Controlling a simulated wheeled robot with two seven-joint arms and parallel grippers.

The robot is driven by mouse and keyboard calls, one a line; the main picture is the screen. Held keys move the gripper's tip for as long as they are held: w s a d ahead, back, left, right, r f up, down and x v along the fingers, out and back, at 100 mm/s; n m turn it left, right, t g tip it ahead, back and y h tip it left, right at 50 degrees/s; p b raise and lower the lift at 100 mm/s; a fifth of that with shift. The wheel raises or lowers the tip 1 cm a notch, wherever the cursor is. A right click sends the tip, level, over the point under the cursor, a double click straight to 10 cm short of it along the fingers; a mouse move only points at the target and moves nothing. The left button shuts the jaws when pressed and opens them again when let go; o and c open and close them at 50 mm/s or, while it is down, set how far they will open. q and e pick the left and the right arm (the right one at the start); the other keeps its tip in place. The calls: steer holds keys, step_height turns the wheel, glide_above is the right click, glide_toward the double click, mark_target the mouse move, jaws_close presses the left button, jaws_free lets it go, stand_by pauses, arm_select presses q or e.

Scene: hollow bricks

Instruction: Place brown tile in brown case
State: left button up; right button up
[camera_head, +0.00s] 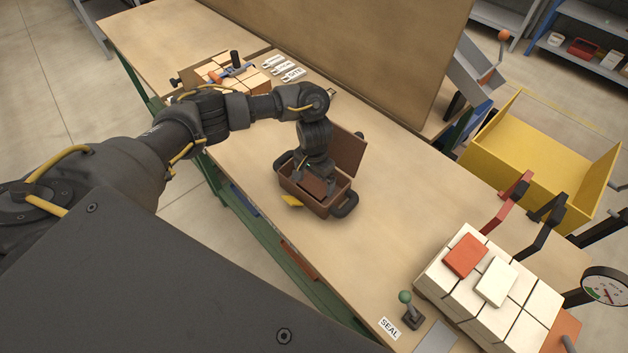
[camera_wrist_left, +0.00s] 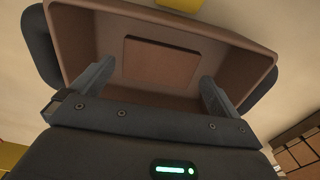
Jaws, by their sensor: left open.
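The brown case (camera_head: 328,208) stands on the workbench with its lid (camera_head: 347,152) raised at the back and dark handles at its ends. The brown tile (camera_head: 313,186) shows inside the case, partly hidden by my arm. In the left wrist view the tile (camera_wrist_left: 160,62) lies in the case (camera_wrist_left: 240,62), apart from its walls. My left gripper (camera_wrist_left: 156,88) is open, its two fingers reaching into the case, one to each side of the tile with gaps between. In the head view my left gripper (camera_head: 316,178) is over the case. My right gripper is not in view.
A yellow piece (camera_head: 291,200) is at the case's near side. White blocks (camera_head: 490,290) with a red tile (camera_head: 466,256) and a white tile (camera_head: 497,282) on top stand at right. A lever (camera_head: 409,310) is near the front edge. A tall board (camera_head: 370,50) stands behind.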

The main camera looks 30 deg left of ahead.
mark_target(314, 186)
arm_select(q)
step_height(314, 186, up, 10)
steer(key=p, duration=0.1)
steer(key=shift+f, duration=0.1)
stand_by(0.6)
